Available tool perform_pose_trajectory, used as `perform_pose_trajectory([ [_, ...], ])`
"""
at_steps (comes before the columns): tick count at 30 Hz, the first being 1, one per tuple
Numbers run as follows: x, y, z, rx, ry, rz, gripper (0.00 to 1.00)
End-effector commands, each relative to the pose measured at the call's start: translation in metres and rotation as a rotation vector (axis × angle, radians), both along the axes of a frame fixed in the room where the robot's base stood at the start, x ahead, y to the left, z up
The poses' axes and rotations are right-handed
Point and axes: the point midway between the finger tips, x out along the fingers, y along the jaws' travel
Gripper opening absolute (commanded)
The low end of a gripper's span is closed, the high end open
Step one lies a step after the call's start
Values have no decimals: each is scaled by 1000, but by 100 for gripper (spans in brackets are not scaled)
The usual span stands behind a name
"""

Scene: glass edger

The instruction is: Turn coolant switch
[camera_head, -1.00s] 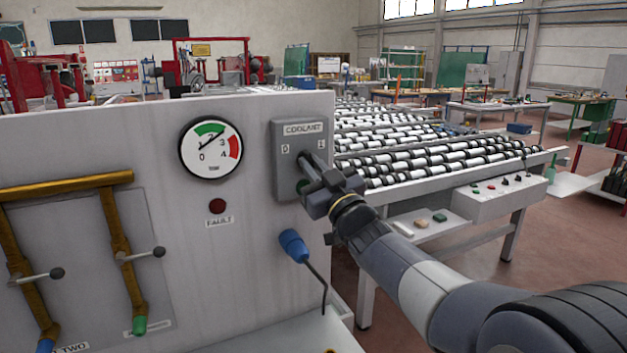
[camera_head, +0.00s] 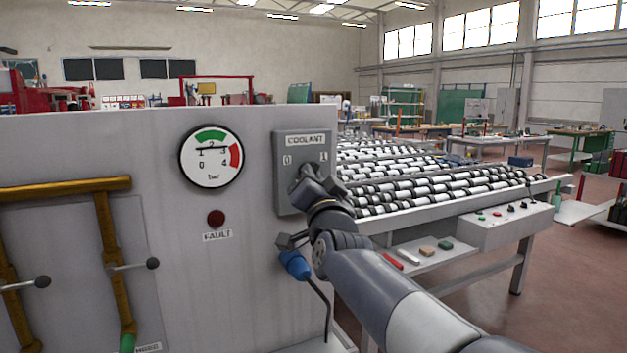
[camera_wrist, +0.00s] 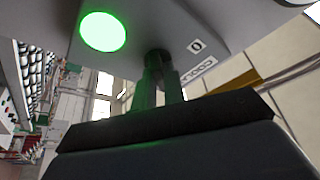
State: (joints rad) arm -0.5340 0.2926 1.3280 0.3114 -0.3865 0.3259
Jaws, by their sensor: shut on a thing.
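The coolant switch box (camera_head: 283,187) is a grey box labelled COOLANT, with 0 at left and 1 at right, on the light panel. My gripper (camera_head: 308,181) is at the middle of its front and hides most of the switch knob. In the wrist view my gripper (camera_wrist: 161,82) has its fingers shut on the dark knob (camera_wrist: 157,57). A lit green lamp (camera_wrist: 103,31) glows on the box beside the knob; in the head view it is hidden behind my gripper. The knob's exact angle is not clear.
A blue nozzle (camera_head: 295,264) hangs close under my wrist. Brass pipes (camera_head: 109,235) with levers are at left. A roller table (camera_head: 450,172) stands behind at right.

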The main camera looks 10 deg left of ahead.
Motion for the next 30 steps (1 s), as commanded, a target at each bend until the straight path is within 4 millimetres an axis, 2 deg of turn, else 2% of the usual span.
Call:
perform_pose_trajectory([
  [9,0,1,1,70,54,1,0],
  [23,0,0,0,79,60,0,0],
  [24,0,0,0,79,60,0,14],
  [30,0,0,1,79,60,0,31],
])
